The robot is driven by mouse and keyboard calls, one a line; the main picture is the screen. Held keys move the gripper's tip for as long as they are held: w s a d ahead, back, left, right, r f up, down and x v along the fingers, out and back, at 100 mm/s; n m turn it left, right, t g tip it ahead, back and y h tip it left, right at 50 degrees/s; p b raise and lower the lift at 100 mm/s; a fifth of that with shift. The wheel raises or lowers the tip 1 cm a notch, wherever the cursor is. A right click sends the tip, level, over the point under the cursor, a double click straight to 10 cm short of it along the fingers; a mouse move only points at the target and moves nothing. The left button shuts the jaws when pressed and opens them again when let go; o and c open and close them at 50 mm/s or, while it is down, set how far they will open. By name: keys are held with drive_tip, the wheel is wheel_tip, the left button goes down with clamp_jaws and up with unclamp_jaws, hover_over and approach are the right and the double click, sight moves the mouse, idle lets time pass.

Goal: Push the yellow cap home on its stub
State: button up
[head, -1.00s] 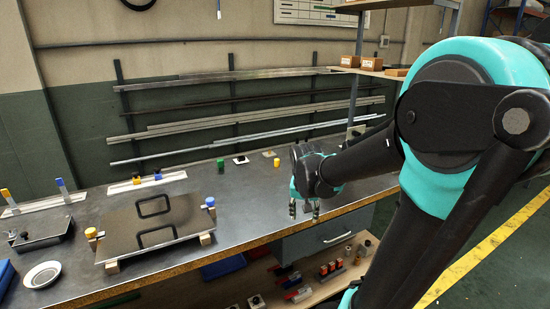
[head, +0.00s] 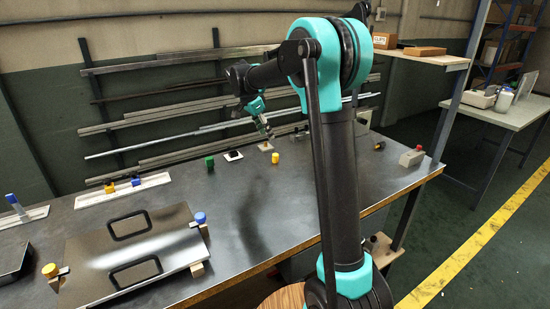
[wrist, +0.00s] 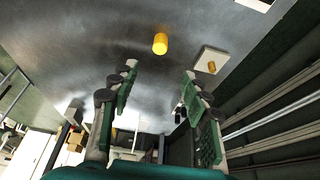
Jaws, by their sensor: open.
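A yellow cap-like cylinder (head: 276,158) stands on the bench beside a pale square plate (head: 265,146). In the wrist view the yellow cylinder (wrist: 160,43) is apart from the plate (wrist: 207,53), which bears a small orange-brown stub (wrist: 211,67). My gripper (head: 266,132) is above the bench near the plate, tilted down. In the wrist view its fingers (wrist: 159,72) are spread with nothing between them. Whether these sit fully down cannot be told.
A green block (head: 210,163) and a dark square on a white plate (head: 233,155) stand left of the yellow cylinder. A metal panel with two handles (head: 115,228) lies at front left. A grey box (head: 411,157) is near the right edge. Metal bars line the back wall.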

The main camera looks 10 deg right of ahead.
sight(276, 155)
drive_tip(key=x, duration=1.3)
drive_tip(key=shift+s+a, duration=0.1)
drive_tip(key=shift+c, duration=0.2)
drive_tip(key=c, duration=1)
drive_tip(key=shift+r, duration=0.1)
wheel_tip(276, 155, up, 19)
drive_tip(key=w+a+f, duration=0.2)
drive_tip(key=w+f, duration=0.6)
drive_tip(key=w, duration=0.4)
drive_tip(key=shift+a+f, duration=0.35)
